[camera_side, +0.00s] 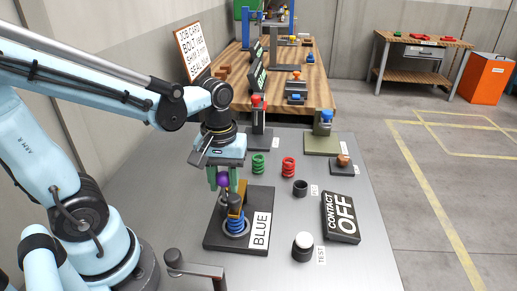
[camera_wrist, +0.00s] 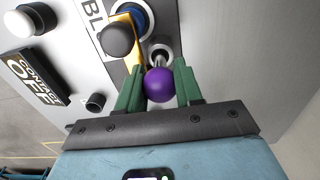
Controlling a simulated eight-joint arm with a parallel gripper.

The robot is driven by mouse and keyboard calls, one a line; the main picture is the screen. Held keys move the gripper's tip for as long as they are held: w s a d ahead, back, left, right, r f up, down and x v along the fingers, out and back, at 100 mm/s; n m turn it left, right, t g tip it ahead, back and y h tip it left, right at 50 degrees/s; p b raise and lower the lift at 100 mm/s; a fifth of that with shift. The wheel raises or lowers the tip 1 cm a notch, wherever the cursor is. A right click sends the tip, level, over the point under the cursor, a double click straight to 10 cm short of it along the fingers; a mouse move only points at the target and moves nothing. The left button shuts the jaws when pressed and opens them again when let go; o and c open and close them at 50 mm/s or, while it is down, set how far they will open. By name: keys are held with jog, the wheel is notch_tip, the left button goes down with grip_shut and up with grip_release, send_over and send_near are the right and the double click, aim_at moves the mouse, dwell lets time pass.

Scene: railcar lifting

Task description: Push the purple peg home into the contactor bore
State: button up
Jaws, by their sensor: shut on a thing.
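My gripper (camera_side: 219,181) has its green fingers shut on the purple ball head of the purple peg (camera_side: 223,182), above the back left of the contactor's dark base (camera_side: 215,238). In the wrist view, the purple peg (camera_wrist: 160,85) sits between the fingertips of my gripper (camera_wrist: 160,86), its metal shank pointing away to a light round ring, apparently the bore (camera_wrist: 160,52). I cannot tell how deep the shank is in the ring. The contactor has a yellow bracket (camera_wrist: 127,27), a dark round knob (camera_wrist: 116,40) and a blue coil (camera_side: 237,226). A plate reads "BLUE".
A "CONTACT OFF" sign (camera_side: 340,217) stands right of the base. A white-topped button (camera_side: 302,246) marked TEST is at the front. Green (camera_side: 258,164) and red (camera_side: 288,167) springs stand behind. A grey handle (camera_side: 195,267) is at the front left.

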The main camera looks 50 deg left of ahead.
aim_at(240, 191)
jog(key=shift+f, duration=0.4)
jog(key=o, duration=1.2)
jog(key=shift+c, duration=0.2)
jog(key=shift+r, duration=0.1)
jog(key=shift+r, duration=5.95)
jog(key=shift+w+f+m+t, duration=0.1)
jog(key=shift+f+m+t, duration=0.2)
jog(key=shift+f, duration=0.05)
jog(key=f+m+t, duration=0.1)
jog(key=m, duration=0.1)
jog(key=w+f+m+t, duration=0.1)
jog(key=f+m+t, duration=0.1)
jog(key=w+d+f+m+t, duration=0.1)
jog(key=m+t, duration=0.1)
jog(key=shift+f, duration=0.35)
jog(key=shift+w+d+f+m+t, duration=0.1)
jog(key=shift+w+f+m+t, duration=0.1)
jog(key=shift+m+t, duration=0.3)
jog(key=shift+w+d+f+m+t, duration=0.1)
jog(key=shift+w+f+m+t, duration=0.15)
jog(key=shift+m, duration=0.45)
